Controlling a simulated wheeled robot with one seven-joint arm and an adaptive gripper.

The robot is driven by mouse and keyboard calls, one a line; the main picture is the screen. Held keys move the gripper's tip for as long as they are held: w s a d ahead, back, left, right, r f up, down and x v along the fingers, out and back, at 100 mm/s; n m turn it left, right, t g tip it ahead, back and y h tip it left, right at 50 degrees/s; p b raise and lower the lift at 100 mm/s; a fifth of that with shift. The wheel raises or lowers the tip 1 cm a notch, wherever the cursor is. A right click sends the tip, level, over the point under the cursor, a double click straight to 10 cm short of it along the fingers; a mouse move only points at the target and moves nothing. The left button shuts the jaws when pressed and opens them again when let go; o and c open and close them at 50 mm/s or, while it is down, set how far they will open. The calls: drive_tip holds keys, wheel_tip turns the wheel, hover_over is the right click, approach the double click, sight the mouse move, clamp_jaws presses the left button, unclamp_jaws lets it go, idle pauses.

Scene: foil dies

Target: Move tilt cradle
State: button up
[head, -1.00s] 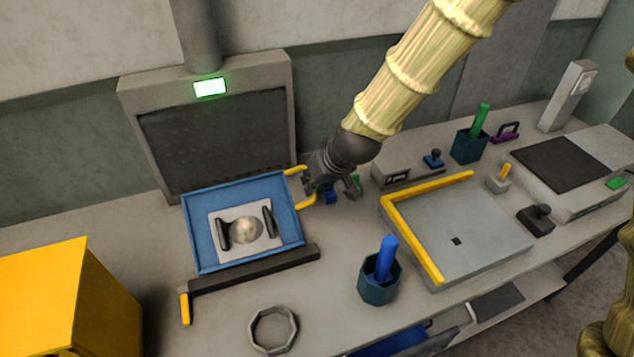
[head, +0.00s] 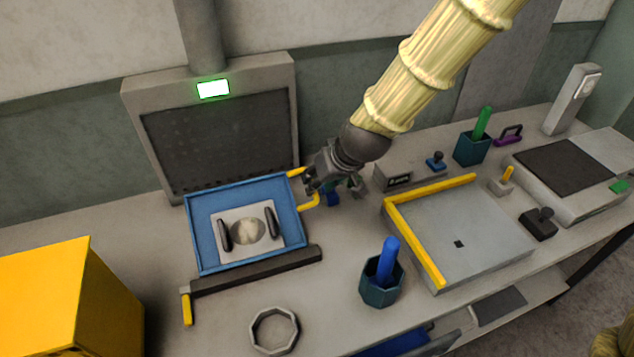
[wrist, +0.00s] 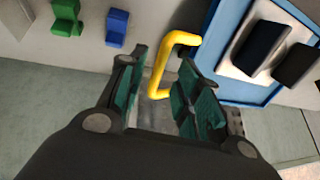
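The tilt cradle appears to be the blue tray (head: 203,250) on the bench in front of the dark upright panel. A pale plate (head: 268,252) with two black grips and a round metallic spot lies in it. A yellow handle (head: 311,206) sticks out from the tray's right side. My gripper (head: 316,187) is at this handle. In the wrist view my gripper (wrist: 160,98) is open, with the yellow handle (wrist: 163,66) between its green-padded fingers. Contact with the handle is not visible. The blue tray's edge (wrist: 215,55) lies just beyond the right finger.
A dark bar (head: 255,272) with a yellow lever lies before the tray. A yellow box (head: 50,295), metal ring (head: 274,330) and holder with a blue tool (head: 381,285) stand nearer. A grey plate with yellow edging (head: 470,235) is right. Small green (wrist: 67,17) and blue blocks (wrist: 117,27) lie behind my gripper.

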drive_tip(key=v, duration=1)
drive_tip(key=shift+f, duration=0.1)
idle(0.4)
